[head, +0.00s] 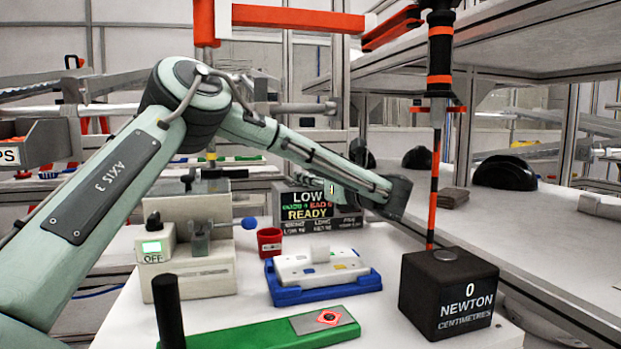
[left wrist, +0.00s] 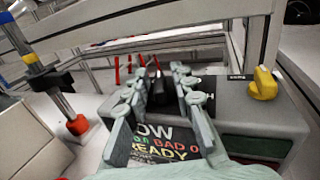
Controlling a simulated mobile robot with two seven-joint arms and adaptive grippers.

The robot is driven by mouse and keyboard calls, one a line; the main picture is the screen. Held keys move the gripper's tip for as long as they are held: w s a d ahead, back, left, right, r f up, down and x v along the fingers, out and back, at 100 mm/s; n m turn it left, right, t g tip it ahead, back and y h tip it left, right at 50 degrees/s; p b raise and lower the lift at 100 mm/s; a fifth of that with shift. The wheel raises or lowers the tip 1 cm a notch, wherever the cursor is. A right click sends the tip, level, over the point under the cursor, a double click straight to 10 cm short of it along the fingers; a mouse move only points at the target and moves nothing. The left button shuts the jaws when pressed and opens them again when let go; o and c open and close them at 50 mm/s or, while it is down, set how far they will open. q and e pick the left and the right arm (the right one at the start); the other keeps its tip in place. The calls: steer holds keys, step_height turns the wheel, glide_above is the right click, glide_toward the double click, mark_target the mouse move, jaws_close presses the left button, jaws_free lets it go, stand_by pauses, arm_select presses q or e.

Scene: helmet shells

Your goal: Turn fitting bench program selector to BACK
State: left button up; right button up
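The bench display (head: 320,204) shows LOW and READY in the head view, with a row of small labels under it. It also shows in the left wrist view (left wrist: 165,145), on the front of a dark box. My left gripper (left wrist: 160,72) is over this box in the left wrist view. Its fingers stand apart on either side of a black knob (left wrist: 157,88); contact cannot be told. My right gripper is not in view.
A white part in a blue tray (head: 330,294), a red cup (head: 269,242), a beige device marked OFF (head: 190,262) and a black NEWTON box (head: 449,290) stand on the white bench. A green fixture (head: 260,333) lies at the front. Shelves line the right.

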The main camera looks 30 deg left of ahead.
arm_select(q)
jaws_close()
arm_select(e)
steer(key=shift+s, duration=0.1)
arm_select(q)
steer(key=shift+n+g+y+p, duration=0.3)
steer(key=shift+n+g+p, duration=0.4)
steer(key=shift+g+p, duration=0.35)
steer(key=shift+w+f+n+g, duration=0.1)
steer(key=shift+n+g, duration=0.4)
steer(key=shift+g, duration=0.25)
steer(key=shift+n+g, duration=1.5)
steer(key=shift+g, duration=0.9)
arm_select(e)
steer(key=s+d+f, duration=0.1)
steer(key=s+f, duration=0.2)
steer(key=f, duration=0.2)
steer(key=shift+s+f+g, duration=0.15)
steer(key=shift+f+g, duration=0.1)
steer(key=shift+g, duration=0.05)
arm_select(q)
steer(key=shift+o, duration=2.3)
jaws_free()
